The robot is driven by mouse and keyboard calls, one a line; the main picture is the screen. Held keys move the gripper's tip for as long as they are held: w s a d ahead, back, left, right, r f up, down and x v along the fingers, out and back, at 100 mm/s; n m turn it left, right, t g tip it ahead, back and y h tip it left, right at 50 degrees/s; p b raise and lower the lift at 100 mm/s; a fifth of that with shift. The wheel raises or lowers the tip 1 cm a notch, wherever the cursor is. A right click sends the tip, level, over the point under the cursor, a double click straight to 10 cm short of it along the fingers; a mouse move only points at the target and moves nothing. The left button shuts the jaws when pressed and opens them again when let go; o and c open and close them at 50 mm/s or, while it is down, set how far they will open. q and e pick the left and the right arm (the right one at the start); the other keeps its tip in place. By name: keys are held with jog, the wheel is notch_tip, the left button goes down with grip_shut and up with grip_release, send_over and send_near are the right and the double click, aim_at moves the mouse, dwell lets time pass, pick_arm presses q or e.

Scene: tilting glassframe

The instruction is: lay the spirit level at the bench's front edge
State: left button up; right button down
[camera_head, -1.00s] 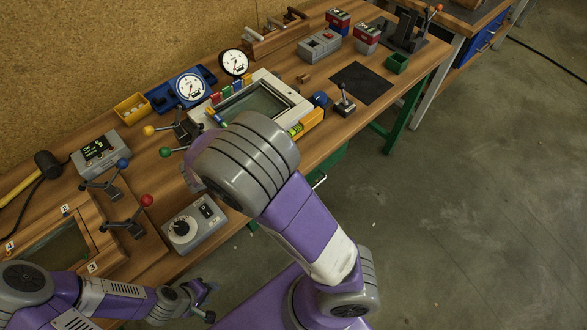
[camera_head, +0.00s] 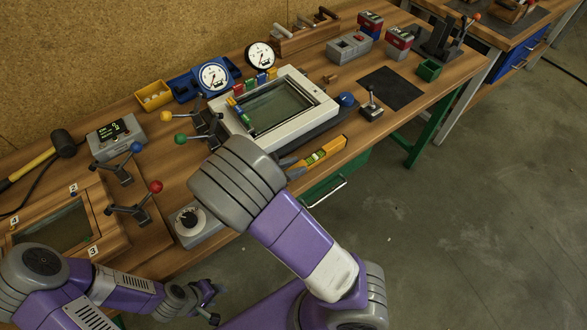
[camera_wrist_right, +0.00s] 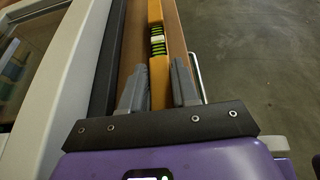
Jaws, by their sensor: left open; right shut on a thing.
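The spirit level (camera_head: 322,154) is a yellow-orange bar with green vials. It lies along the bench's front edge (camera_head: 350,160), in front of the white glass frame (camera_head: 300,118). In the right wrist view the level (camera_wrist_right: 156,42) runs lengthwise between the fingers, beside the strip of wooden bench. My right gripper (camera_wrist_right: 160,88) is shut on the level's near end; in the head view my forearm hides most of this gripper. I cannot tell whether the level touches the bench top. My left gripper (camera_head: 211,298) is open and empty, low in front of the bench.
Levers with coloured knobs, a grey dial box (camera_head: 194,226) and a wooden frame (camera_head: 100,222) stand to the left. A drawer handle (camera_head: 325,192) juts out below the edge.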

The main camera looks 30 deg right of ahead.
jog(key=shift+f, duration=0.15)
jog(key=c, duration=0.8)
grip_release()
jog(key=shift+c, duration=0.2)
jog(key=shift+a+r, duration=0.25)
jog(key=shift+r, duration=0.05)
jog(key=p+v, duration=0.2)
jog(key=v, duration=0.9)
jog(key=shift+a+r+p, duration=0.1)
jog(key=shift+a+p, duration=0.1)
jog(key=shift+p, duration=0.2)
